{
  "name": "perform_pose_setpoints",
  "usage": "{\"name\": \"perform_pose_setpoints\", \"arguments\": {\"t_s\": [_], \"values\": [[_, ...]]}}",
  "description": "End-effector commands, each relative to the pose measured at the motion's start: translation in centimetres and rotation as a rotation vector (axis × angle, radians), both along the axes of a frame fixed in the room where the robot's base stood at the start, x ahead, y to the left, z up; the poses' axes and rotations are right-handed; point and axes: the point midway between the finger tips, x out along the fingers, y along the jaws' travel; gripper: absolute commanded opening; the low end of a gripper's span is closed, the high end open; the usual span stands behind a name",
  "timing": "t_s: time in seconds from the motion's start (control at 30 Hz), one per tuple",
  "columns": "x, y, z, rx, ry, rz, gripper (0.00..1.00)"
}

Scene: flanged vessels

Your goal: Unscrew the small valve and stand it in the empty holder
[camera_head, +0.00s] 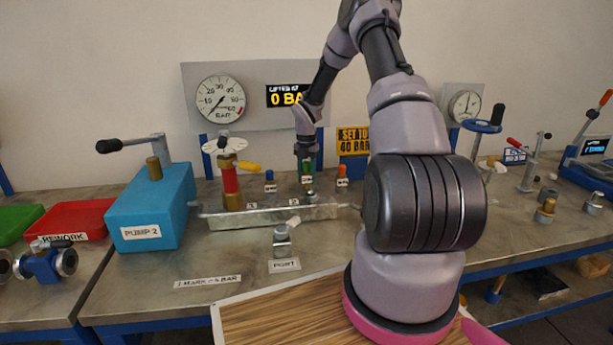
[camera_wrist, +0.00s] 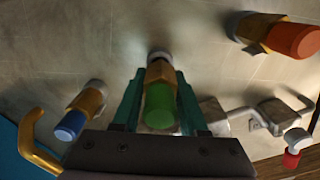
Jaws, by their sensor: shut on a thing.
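My gripper (camera_wrist: 160,85) has teal fingers on both sides of a small valve with a green cap (camera_wrist: 160,104) and a brass body, and is shut on it. In the head view, the gripper (camera_head: 305,150) is behind the metal manifold block, with the green valve (camera_head: 307,168) below it. The valve's lower end meets a grey ring in the wrist view; I cannot tell whether it is seated there. A blue-capped valve (camera_wrist: 72,124) stands to its left and an orange-capped one (camera_wrist: 292,40) to its right. I cannot make out an empty holder.
The manifold (camera_head: 275,216) carries a tall red valve (camera_head: 230,182) with a yellow lever (camera_head: 249,166) close on the left. A blue pump (camera_head: 155,205) stands farther left. My arm hides part of the bench on the right. The bench before the manifold is mostly clear around a port fitting (camera_head: 282,240).

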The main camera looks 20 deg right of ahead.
Motion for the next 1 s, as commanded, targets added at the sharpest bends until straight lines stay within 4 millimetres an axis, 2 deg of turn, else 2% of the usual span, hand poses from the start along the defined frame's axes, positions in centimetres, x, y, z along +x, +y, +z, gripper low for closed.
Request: {"name": "perform_pose_setpoints", "arguments": {"t_s": [0.7, 0.73, 0.8, 0.83, 1.0], "values": [[0.0, 0.0, -2.2, 0.0, 0.0, 0.001, 0.0], [0.0, 0.0, -2.2, 0.0, 0.0, 0.0, 0.46], [0.0, 0.0, -2.2, 0.0, 0.0, 0.0, 0.73], [0.0, 0.0, -2.2, 0.0, 0.0, 0.0, 0.77], [0.0, 0.0, -2.2, 0.0, 0.0, 0.0, 0.77]]}}
